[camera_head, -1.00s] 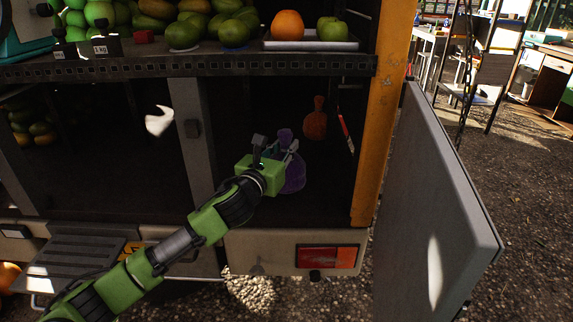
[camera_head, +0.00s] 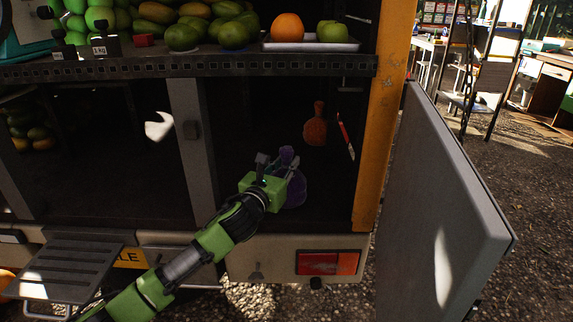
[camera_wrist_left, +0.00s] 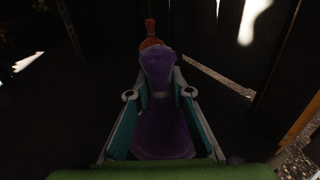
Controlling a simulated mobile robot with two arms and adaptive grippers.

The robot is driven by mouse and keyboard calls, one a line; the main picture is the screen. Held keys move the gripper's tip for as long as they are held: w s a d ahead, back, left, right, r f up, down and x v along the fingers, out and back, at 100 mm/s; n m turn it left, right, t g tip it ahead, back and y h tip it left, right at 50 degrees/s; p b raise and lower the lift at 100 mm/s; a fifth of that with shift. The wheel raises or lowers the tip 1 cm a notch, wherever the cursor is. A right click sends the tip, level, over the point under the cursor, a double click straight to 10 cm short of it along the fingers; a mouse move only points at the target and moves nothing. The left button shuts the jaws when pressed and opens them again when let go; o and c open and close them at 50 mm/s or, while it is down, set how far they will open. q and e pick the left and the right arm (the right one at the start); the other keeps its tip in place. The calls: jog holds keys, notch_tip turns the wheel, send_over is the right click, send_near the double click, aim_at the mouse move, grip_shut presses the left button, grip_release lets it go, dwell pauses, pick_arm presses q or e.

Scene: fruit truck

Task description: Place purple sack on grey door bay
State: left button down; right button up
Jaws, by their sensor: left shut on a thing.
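The purple sack (camera_head: 292,192) is in the dark bay at the right of the truck, behind the open grey door (camera_head: 437,190). My left gripper (camera_head: 284,172) reaches into this bay and is shut on the sack's neck. In the left wrist view the sack (camera_wrist_left: 165,132) stands between the two fingers (camera_wrist_left: 159,95), its top showing above them and its body below. I cannot tell whether its base touches the bay floor. My right gripper is not in view.
An orange sack (camera_head: 315,128) stands deeper in the same bay, next to a red and white strip (camera_head: 345,137). A grey post (camera_head: 190,140) bounds the bay on the left, an orange post (camera_head: 386,130) on the right. A fruit shelf (camera_head: 190,65) is above.

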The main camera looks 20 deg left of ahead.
pick_arm(q)
jog(key=c, duration=1.8)
grip_release()
jog(key=shift+f, duration=0.15)
